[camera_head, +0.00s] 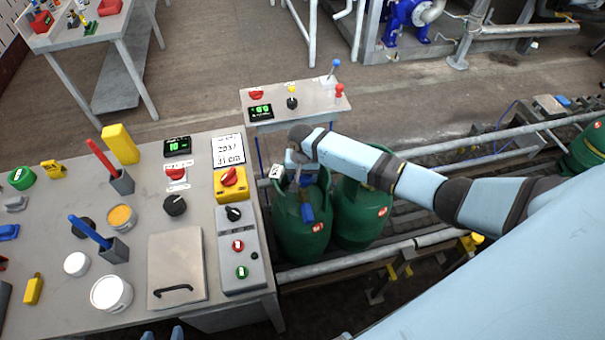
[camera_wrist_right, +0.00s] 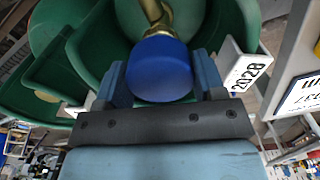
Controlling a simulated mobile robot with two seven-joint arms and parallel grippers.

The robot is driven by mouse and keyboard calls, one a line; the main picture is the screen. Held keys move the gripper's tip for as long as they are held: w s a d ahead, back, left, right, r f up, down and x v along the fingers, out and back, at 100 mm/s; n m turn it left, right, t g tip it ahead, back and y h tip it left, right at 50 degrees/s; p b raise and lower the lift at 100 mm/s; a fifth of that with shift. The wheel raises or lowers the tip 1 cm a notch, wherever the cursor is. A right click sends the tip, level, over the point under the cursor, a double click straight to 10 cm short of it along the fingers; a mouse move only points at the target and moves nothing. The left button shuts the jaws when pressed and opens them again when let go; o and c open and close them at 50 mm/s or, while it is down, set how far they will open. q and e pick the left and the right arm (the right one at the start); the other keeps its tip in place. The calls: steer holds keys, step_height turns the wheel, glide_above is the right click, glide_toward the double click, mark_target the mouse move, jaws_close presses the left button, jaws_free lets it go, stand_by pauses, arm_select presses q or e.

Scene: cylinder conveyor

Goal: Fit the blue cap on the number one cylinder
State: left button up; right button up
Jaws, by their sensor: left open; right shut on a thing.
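Two green cylinders stand side by side on the conveyor in the head view, a left one (camera_head: 290,236) and a right one (camera_head: 352,228). Each has a red round label, too small to read surely. My right gripper (camera_head: 306,188) is at the top of the left cylinder, inside its collar. In the right wrist view its fingers are on either side of the blue cap (camera_wrist_right: 160,70), shut on it. The cap sits against the brass valve (camera_wrist_right: 157,18); how far it is seated is hidden. My left gripper (camera_head: 162,334) shows only its tips at the bottom edge, open and empty.
A white tag (camera_wrist_right: 245,75) reading 2028 hangs beside the valve. A grey workbench (camera_head: 130,215) with tools, cups and a control box (camera_head: 240,250) stands left of the cylinders. A small control stand (camera_head: 300,100) is behind them. Conveyor rails (camera_head: 340,262) run alongside.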

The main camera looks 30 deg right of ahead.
stand_by(0.4)
steer(key=shift+p, duration=0.45)
steer(key=shift+f+b, duration=1.1)
steer(key=shift+f, duration=1.25)
steer(key=o, duration=1)
steer(key=shift+c, duration=0.2)
step_height(320, 180, up, 14)
steer(key=shift+f, duration=0.1)
